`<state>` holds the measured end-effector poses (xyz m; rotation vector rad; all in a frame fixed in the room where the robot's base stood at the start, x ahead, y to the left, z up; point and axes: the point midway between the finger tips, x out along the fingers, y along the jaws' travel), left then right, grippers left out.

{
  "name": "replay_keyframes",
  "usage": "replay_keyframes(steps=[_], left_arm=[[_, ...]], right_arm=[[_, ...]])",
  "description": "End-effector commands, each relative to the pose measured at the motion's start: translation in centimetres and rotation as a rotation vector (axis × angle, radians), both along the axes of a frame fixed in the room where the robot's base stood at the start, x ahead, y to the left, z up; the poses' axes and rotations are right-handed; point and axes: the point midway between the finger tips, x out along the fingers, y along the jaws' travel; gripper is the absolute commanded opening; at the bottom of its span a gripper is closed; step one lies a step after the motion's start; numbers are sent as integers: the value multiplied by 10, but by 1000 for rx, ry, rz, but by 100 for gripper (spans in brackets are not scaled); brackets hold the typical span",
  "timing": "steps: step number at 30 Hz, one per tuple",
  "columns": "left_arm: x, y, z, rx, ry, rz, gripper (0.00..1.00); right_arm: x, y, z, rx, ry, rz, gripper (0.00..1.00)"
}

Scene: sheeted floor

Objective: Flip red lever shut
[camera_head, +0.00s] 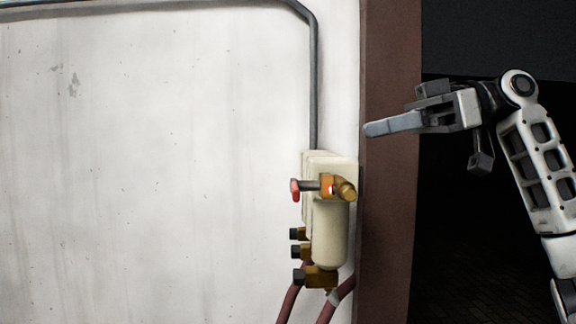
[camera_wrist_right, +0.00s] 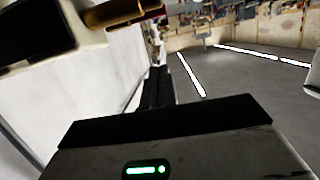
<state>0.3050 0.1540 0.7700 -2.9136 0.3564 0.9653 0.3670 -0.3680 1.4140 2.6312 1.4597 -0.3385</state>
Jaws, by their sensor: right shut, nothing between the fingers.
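The red lever (camera_head: 295,190) sticks out to the left of a cream valve unit (camera_head: 330,225) on the white wall. A grey stem joins it to an orange and brass fitting (camera_head: 338,187). My right gripper (camera_head: 368,130) is up and to the right of the lever, apart from it, in front of the brown post. Its fingers are shut and empty, pointing left. In the right wrist view the shut fingers (camera_wrist_right: 157,85) show at the middle, and a brass part (camera_wrist_right: 115,12) shows at the top left. My left gripper is not in view.
A grey pipe (camera_head: 314,90) runs down the wall into the unit. Black-capped brass fittings (camera_head: 300,252) and dark red hoses (camera_head: 288,302) are below the lever. The brown post (camera_head: 387,230) stands just right of the unit. The wall left of the lever is clear.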

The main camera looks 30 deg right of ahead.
Motion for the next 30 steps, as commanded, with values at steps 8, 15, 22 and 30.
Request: replay_keyframes(steps=[8, 15, 22, 30], left_arm=[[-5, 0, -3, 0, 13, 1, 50], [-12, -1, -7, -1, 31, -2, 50], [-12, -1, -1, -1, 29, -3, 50], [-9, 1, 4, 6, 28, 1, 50]], right_arm=[[-7, -1, 5, 0, -10, 10, 0], [-2, 6, 3, -1, -9, 10, 0], [19, 40, -7, -3, -6, 11, 0], [46, 84, -24, -2, -3, 8, 0]])
